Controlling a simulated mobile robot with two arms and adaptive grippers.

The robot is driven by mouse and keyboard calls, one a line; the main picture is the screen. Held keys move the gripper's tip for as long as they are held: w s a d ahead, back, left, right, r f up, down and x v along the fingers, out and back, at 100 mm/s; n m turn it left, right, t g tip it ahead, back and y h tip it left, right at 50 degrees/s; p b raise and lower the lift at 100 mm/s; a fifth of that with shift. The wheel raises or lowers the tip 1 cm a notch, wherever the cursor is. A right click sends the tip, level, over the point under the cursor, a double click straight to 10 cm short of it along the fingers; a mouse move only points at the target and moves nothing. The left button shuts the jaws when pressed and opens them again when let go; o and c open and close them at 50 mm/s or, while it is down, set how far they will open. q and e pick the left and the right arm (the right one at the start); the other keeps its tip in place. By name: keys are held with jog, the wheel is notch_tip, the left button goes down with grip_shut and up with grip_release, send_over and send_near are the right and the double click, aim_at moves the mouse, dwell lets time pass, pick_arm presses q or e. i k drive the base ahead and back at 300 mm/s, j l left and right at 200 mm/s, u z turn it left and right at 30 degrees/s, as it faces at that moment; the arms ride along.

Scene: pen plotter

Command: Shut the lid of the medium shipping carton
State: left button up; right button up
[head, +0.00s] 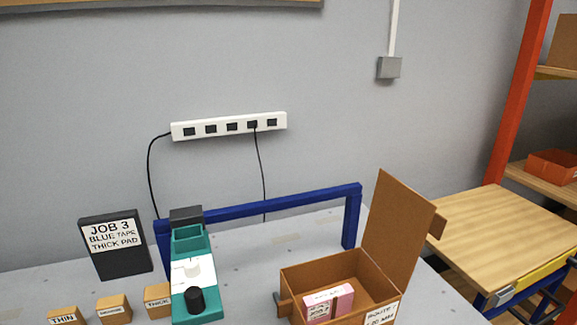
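The shipping carton (288,275) is a brown open box at the bottom centre-right, its lower part cut off by the picture edge. Its lid (400,232) stands open, raised nearly upright along the carton's right side. A white label is on the carton's front right, partly cut off. Neither of my grippers is in view.
A teal pen plotter (197,272) stands left of the carton, with a blue frame (270,204) behind. A black job sign (115,245) and small labelled wooden blocks (113,309) are at left. A wooden-topped table (500,235) and orange shelving (520,90) are at right.

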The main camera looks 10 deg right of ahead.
aim_at(399, 219)
jog(key=z, duration=1.25)
